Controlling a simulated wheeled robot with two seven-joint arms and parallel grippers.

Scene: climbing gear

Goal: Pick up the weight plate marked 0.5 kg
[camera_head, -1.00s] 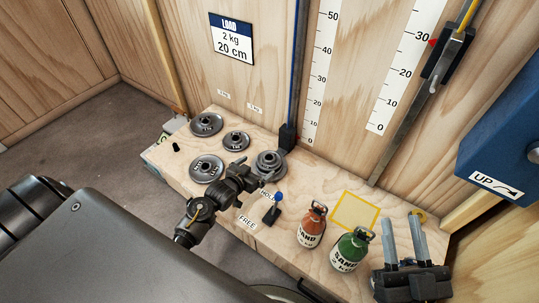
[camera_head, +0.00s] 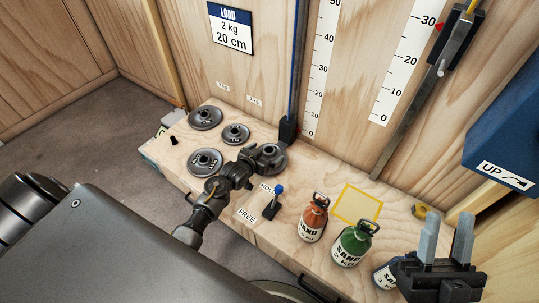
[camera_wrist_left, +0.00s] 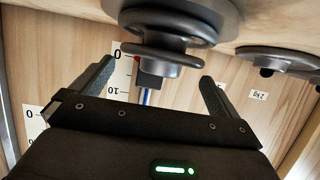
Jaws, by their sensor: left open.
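Grey round weight plates lie on the wooden bench: one at the back left (camera_head: 205,117), a smaller one (camera_head: 236,133) and one at the front (camera_head: 204,162). I cannot read which is 0.5 kg. A stepped grey weight piece (camera_head: 273,155) stands right of them, partly hidden by my left gripper (camera_head: 247,160). In the left wrist view, upside down, this weight piece (camera_wrist_left: 160,45) lies ahead of and between the open, empty jaws (camera_wrist_left: 155,88). My right gripper (camera_head: 445,240) is open and empty at the right front, fingers up.
A small blue-knobbed lever (camera_head: 277,192) stands between HOLD and FREE labels. Orange (camera_head: 313,218) and green (camera_head: 352,243) sand bottles stand right of it, with another bottle (camera_head: 385,275) near my right gripper. A yellow square (camera_head: 357,204) marks clear bench behind them.

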